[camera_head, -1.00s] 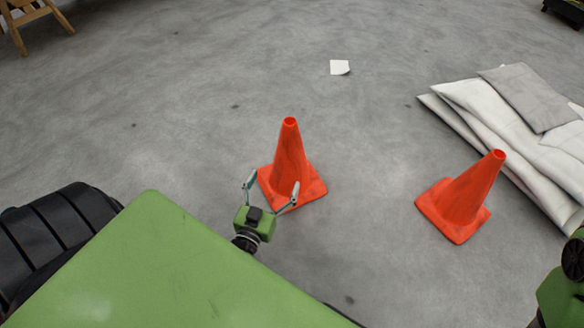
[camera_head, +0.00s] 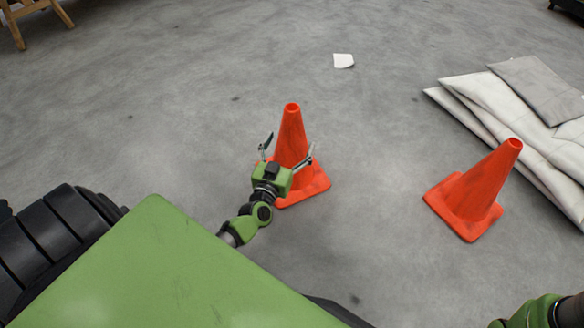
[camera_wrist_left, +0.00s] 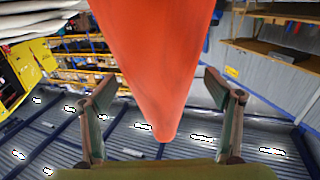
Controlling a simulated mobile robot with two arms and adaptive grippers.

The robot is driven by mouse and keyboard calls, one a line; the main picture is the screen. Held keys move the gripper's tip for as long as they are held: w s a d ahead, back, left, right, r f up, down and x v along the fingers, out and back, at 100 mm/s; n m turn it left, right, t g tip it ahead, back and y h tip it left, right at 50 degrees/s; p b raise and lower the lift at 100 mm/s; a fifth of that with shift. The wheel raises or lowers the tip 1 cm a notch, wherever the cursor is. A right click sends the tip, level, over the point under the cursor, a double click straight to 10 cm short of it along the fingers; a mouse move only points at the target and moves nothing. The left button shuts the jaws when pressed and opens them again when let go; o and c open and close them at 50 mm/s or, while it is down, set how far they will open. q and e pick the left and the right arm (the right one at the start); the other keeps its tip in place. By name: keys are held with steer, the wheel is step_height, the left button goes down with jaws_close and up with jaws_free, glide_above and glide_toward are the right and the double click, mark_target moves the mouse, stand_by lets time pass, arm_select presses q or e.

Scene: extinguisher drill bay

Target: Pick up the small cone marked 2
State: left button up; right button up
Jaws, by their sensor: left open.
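Two orange-red cones stand on the floor. No number is readable on either. The nearer-to-centre cone (camera_head: 292,128) is upright, with my open left gripper (camera_head: 287,150) in front of it and a finger to each side. In the left wrist view this cone (camera_wrist_left: 158,50) fills the space between the spread fingers (camera_wrist_left: 160,88), its narrow tip toward the picture bottom. I see gaps between both fingers and the cone near its tip. The second cone (camera_head: 480,188) stands apart to the right. My right gripper is out of the picture; only part of that arm shows at bottom right.
Stacked white and grey padded sheets (camera_head: 510,110) lie behind the right cone. A scrap of white paper (camera_head: 343,61) lies farther back. A wooden stand (camera_head: 35,18) is at the far left. The grey floor between the cones is clear.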

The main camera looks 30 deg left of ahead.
arm_select(q)
steer(key=shift+b+x, duration=0.3)
steer(key=shift+x, duration=0.8)
steer(key=c, duration=1.8)
steer(key=shift+c, duration=1.2)
steer(key=shift+r, duration=0.15)
